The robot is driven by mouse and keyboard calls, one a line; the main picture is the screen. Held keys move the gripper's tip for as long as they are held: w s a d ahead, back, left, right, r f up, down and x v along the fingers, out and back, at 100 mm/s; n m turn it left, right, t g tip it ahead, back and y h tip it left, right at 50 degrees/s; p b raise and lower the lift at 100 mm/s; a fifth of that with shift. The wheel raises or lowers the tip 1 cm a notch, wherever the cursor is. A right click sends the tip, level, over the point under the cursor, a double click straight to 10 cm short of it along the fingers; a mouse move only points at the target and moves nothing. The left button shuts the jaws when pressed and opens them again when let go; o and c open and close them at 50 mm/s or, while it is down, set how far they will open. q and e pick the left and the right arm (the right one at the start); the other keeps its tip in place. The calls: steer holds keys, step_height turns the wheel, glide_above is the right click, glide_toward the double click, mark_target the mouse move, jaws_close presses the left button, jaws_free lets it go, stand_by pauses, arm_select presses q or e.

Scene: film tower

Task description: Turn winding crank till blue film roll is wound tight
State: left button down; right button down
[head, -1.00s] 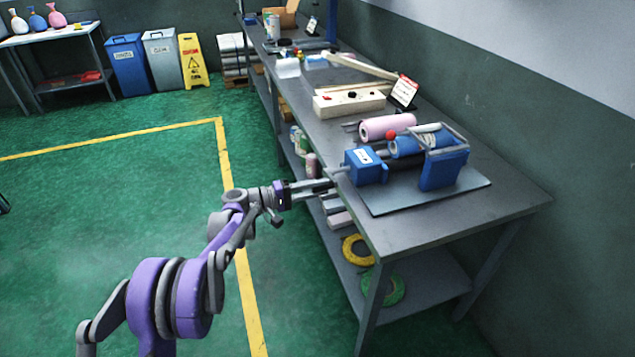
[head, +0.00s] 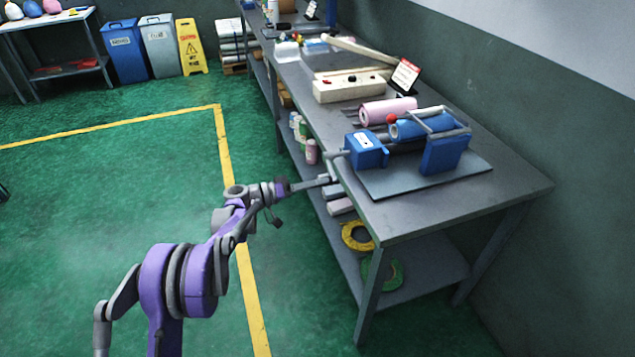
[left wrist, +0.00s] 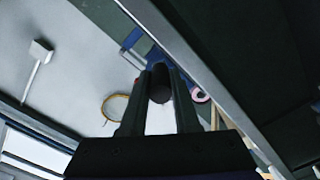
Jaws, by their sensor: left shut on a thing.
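The blue film roll (head: 418,126) lies across the winder on the bench, between a blue gearbox (head: 367,150) and a blue end stand (head: 444,155). A crank shaft (head: 339,153) sticks out of the gearbox's left side, over the bench edge. My left gripper (head: 328,180) is below and left of that shaft, beside the bench's front edge. In the left wrist view its fingers are shut on a dark rounded crank handle (left wrist: 160,83). Whether the film is tight cannot be told. My right gripper is not in view.
The bench (head: 500,200) edge runs close to my left gripper. A pink roll (head: 387,110) lies behind the winder, with a pale control box (head: 350,87) further left. Yellow (head: 357,236) and green (head: 381,273) coils are on the lower shelf. Floor to the left is clear.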

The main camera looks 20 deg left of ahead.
arm_select(q)
steer(key=shift+f, duration=0.1)
stand_by(0.4)
steer(key=c, duration=0.7)
jaws_free()
steer(key=shift+o, duration=0.2)
steer(key=shift+a, duration=0.1)
steer(key=v, duration=1)
steer(key=shift+s+a, duration=0.25)
steer(key=shift+a, duration=0.05)
